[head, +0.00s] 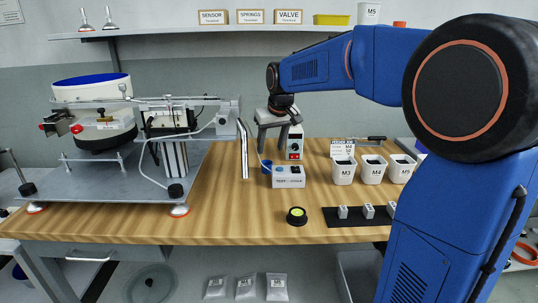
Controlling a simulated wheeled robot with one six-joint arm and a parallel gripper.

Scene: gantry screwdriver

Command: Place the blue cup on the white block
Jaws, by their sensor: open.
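A small blue cup (266,167) stands on the wooden table, just left of a white block-shaped box (289,181) with printed lettering and a blue patch on its top. The box partly overlaps the cup's right side in this view. My gripper (278,138) is grey, points down and is open above and around the cup's place. Its left finger reaches down close above the cup; whether it touches cannot be told. Several small pale blocks (343,212) also sit on a black mat (345,222) at the front right.
A red-and-white device (295,145) stands behind the box. White bins marked M3 (344,172) and others stand at the right. A screw-feeder machine (110,170) fills the left.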

